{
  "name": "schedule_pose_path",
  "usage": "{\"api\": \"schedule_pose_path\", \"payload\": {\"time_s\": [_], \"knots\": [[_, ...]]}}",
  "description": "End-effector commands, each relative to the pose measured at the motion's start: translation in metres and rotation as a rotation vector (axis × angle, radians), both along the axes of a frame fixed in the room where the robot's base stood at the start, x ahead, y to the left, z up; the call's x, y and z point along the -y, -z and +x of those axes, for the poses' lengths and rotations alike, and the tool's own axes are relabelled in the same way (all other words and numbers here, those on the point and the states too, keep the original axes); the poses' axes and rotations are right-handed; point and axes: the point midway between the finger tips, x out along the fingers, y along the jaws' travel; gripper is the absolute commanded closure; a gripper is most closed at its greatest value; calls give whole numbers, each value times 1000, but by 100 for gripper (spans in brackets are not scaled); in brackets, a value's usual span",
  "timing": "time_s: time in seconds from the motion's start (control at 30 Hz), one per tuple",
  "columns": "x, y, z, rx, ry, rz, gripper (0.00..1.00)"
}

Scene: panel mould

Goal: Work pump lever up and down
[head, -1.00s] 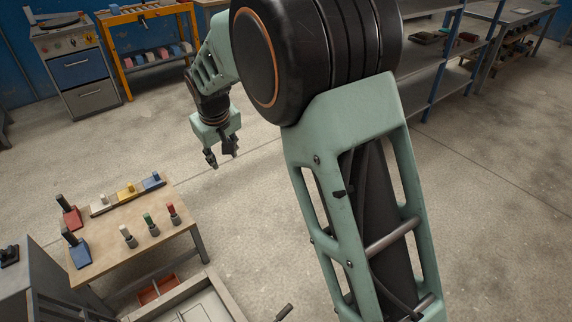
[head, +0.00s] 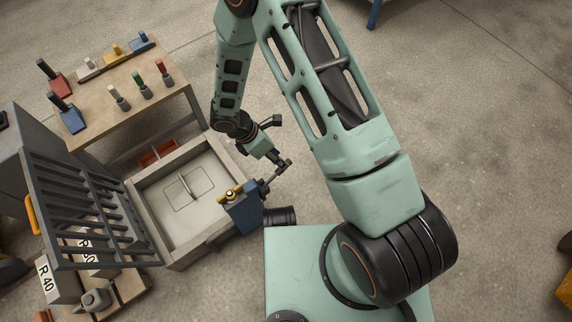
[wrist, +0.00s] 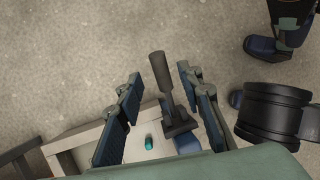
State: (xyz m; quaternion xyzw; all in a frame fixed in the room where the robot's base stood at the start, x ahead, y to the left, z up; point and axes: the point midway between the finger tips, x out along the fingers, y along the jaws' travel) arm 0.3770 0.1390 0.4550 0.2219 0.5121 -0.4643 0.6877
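The pump is a dark blue box (head: 243,214) at the right front corner of the mould, with a yellow fitting (head: 231,194) on top. Its dark lever (head: 271,179) slants up and right toward my gripper (head: 281,163). In the wrist view the lever's round black grip (wrist: 160,70) stands between the two fingers of my gripper (wrist: 160,78). The fingers are spread, with a gap visible on both sides of the lever. Part of the blue pump body (wrist: 188,143) shows below the lever, the rest hidden by my gripper.
The pale mould (head: 170,192) has a raised grey grating (head: 85,210) at its left. A wooden table (head: 125,78) with coloured handles stands behind. Blocks marked R 40 (head: 58,282) lie at front left.

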Motion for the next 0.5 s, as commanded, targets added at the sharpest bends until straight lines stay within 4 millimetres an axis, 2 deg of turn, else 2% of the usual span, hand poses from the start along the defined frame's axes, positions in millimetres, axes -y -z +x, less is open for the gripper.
{"api": "schedule_pose_path", "payload": {"time_s": [0.03,0.2,0.33,0.5], "knots": [[5,13,0,-3,0,-2,66],[17,40,1,-2,2,0,66],[23,52,2,0,3,0,66],[26,58,3,0,2,1,66]]}}
